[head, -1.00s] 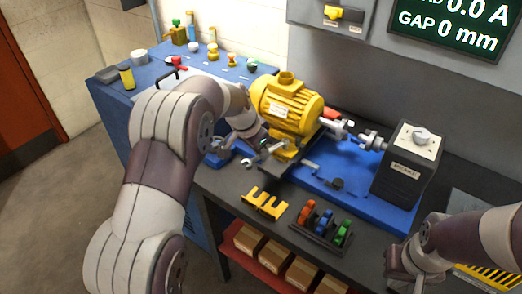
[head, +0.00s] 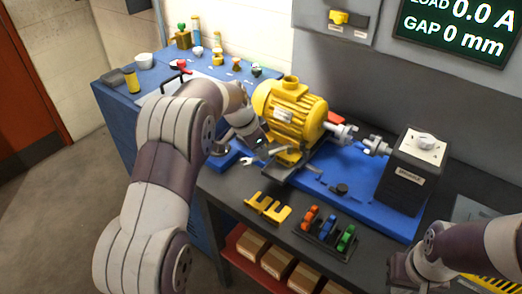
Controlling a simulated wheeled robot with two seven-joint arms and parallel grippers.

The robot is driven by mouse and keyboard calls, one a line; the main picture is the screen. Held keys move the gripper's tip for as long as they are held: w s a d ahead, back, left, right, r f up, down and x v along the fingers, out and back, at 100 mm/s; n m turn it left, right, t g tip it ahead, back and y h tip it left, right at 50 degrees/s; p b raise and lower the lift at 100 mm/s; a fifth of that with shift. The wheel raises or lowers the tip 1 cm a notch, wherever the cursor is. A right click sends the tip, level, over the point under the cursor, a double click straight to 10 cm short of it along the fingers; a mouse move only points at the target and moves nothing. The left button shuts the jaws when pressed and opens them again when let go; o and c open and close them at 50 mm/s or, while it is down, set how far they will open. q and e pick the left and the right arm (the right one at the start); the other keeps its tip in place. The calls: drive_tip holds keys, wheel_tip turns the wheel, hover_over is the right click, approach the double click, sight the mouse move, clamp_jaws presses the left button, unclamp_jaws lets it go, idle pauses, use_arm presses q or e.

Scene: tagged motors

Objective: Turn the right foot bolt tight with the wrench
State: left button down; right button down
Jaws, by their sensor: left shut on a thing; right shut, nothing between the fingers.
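The yellow motor (head: 290,112) stands on the blue base plate (head: 335,180) on the bench. My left gripper (head: 262,147) is at the near left side of the motor's foot, partly hidden by its own wrist. It is shut on the wrench (head: 247,161), whose grey open end shows just below the fingers. The foot bolts are too small or hidden, so I cannot tell whether the wrench sits on one. My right gripper (head: 402,274) is shut and empty, low at the right by the bench's front edge.
A yellow slotted holder (head: 267,208) and a dark rack (head: 324,238) with orange, blue and green-handled pieces lie along the front. A dark machine block (head: 405,180) stands right of the motor shaft. The wall display (head: 455,30) reads load 0.0 A, gap 0 mm.

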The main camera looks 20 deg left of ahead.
use_arm(q)
drive_tip(key=shift+w+a+m+g, duration=0.3)
drive_tip(key=shift+w+a+m, duration=0.3)
drive_tip(key=shift+m, duration=0.4)
drive_tip(key=shift+d, duration=0.1)
drive_tip(key=shift+p, duration=0.3)
drive_tip(key=p, duration=0.2)
drive_tip(key=shift+w+h+p, duration=0.2)
drive_tip(key=shift+h+p, duration=0.1)
drive_tip(key=shift+p, duration=0.1)
idle(0.5)
drive_tip(key=shift+r, duration=0.2)
idle(0.4)
